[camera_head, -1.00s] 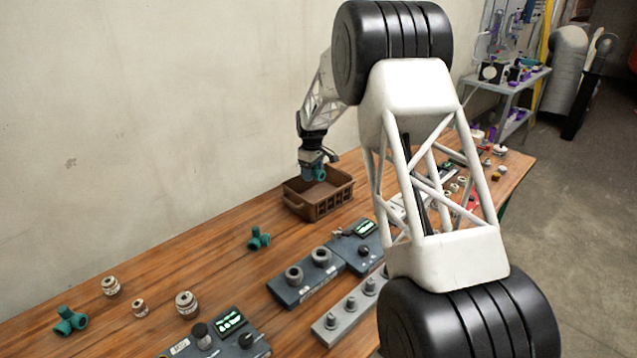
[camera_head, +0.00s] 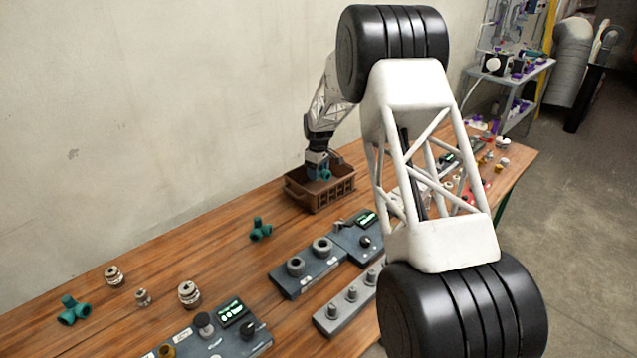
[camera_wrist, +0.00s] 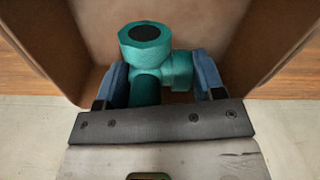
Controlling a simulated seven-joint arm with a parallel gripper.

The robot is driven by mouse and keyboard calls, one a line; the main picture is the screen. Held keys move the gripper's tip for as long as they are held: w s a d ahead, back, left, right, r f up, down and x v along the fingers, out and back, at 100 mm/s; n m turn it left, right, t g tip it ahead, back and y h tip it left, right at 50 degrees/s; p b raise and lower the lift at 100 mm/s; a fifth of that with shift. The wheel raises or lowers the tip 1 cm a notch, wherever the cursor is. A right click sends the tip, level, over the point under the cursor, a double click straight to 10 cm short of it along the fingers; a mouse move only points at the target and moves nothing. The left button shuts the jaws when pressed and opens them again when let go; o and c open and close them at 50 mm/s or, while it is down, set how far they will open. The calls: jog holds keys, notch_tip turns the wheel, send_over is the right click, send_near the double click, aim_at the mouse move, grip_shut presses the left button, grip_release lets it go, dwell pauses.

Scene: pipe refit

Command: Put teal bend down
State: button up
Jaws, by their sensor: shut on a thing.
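The teal bend (camera_wrist: 146,45) is between the two blue fingers of my gripper (camera_wrist: 163,82) in the wrist view. In the head view the bend (camera_head: 325,175) shows small below my gripper (camera_head: 318,168). My gripper is shut on it and holds it inside the opening of the brown crate (camera_head: 322,202). The crate's walls (camera_wrist: 45,45) surround the bend in the wrist view. I cannot tell whether the bend touches the crate floor.
Other teal fittings (camera_head: 260,230) (camera_head: 73,310) stand on the wooden table. Several pale ribbed fittings (camera_head: 189,294) lie at the front left. Grey fixtures (camera_head: 312,265) stand in front of the crate. The table left of the crate is mostly clear.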

jog(key=shift+f, duration=0.8)
jog(key=shift+f, duration=1.85)
jog(key=shift+f, duration=0.15)
jog(key=o, duration=0.9)
notch_tip(320, 180, up, 12)
jog(key=shift+r, duration=0.15)
